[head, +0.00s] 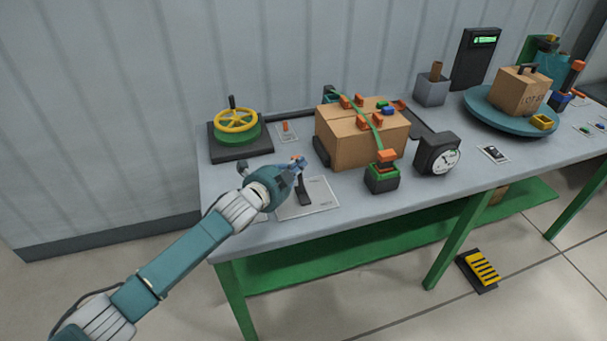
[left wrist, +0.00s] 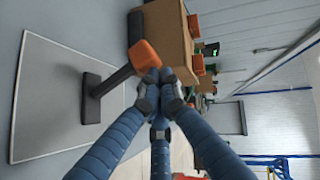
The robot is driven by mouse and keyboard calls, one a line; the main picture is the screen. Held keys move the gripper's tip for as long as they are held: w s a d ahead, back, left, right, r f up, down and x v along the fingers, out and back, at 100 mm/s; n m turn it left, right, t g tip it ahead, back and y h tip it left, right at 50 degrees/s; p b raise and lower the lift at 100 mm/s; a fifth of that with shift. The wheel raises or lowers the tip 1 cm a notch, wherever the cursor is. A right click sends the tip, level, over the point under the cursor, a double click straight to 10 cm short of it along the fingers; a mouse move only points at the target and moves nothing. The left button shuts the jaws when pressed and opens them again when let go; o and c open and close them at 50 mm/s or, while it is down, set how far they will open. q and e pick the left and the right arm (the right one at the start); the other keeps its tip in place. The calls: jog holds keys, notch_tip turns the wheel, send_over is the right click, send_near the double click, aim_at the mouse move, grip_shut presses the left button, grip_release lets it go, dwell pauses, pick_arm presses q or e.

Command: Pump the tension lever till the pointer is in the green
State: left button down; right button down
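The tension lever (head: 303,192) is a dark bar on a dark foot, standing on a white-edged sheet near the table's front left. In the left wrist view the lever (left wrist: 112,82) is tilted and ends in an orange knob (left wrist: 144,57). My left gripper (head: 299,163) is at the knob; its fingertips (left wrist: 160,80) are drawn together against or just beside it, hiding part of it. I cannot tell whether they pinch it. The dial gauge (head: 446,160) has a white face and a dark pointer, too small to read against any green zone. My right gripper is not in view.
A strapped cardboard box (head: 360,138) stands behind the lever, with a green and orange buckle block (head: 382,178) before it. A yellow handwheel (head: 236,121) is at left. A turntable (head: 480,108) with a carton is at right. A yellow-striped pedal (head: 482,268) lies on the floor.

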pick_arm(q)
jog(key=shift+w+a, duration=0.15)
jog(key=shift+w, duration=0.25)
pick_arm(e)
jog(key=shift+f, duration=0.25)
pick_arm(q)
jog(key=shift+w+a, duration=0.1)
jog(key=shift+w, duration=0.05)
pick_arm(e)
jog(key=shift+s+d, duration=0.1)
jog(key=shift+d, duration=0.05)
